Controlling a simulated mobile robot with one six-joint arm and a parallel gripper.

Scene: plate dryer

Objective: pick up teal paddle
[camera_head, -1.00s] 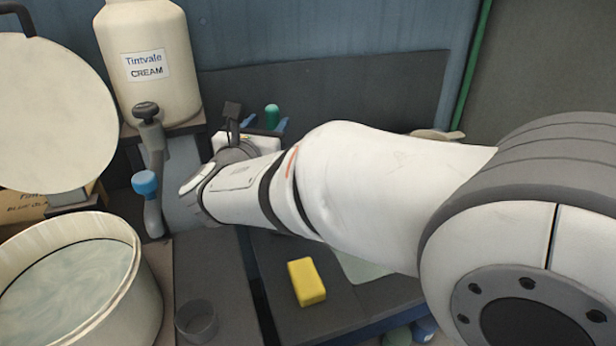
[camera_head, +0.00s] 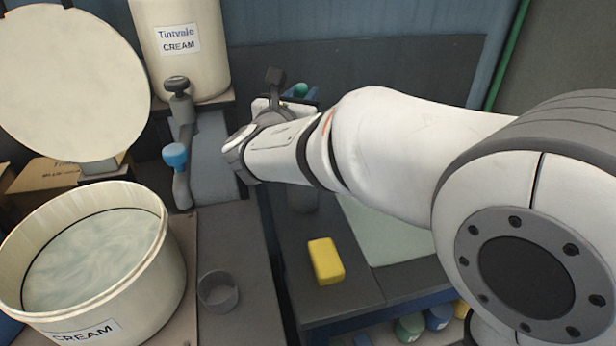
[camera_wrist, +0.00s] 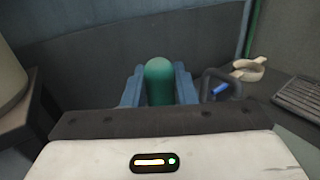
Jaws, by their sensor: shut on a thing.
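The teal paddle (camera_wrist: 159,82) shows in the wrist view only as a rounded teal end standing between the two blue fingers of my gripper (camera_wrist: 158,92). The fingers are shut on it, one on each side. The rest of it is hidden behind my gripper's body. In the head view, a small teal bit of the paddle (camera_head: 299,90) shows beyond my wrist, beside the blue fingers (camera_head: 306,100). My arm hides most of it there, so I cannot tell if its lower end touches anything.
A yellow block (camera_head: 326,261) lies on the dark bench. A pale sheet (camera_head: 390,238) lies to its right. At the left are a cream tub (camera_head: 165,270), a grey cup (camera_head: 218,291), a blue-knobbed valve (camera_head: 175,156) and a large container (camera_head: 185,75). A beige ring (camera_wrist: 248,70) is at the right.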

